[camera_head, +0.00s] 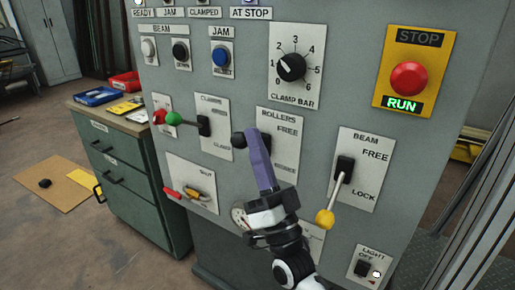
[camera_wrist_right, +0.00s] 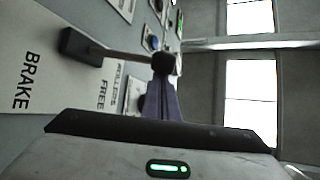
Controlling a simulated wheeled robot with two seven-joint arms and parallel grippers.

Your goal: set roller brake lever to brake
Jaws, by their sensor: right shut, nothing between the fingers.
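The rollers plate (camera_head: 285,150) is on the grey panel, with FREE at its upper part and BRAKE lower down, partly covered by my gripper. My right gripper (camera_head: 254,140) has purple fingers, shut and empty, pointing up in front of the plate. Its fingertips are close to the knob; I cannot tell whether they touch. My left gripper is not in view.
The clamps lever with a green knob (camera_head: 174,118) is to the left. The beam lever with a yellow knob (camera_head: 325,219) stands out to the right, near my wrist. A red stop button (camera_head: 409,79) is at upper right. A green cabinet (camera_head: 125,170) stands left of the panel.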

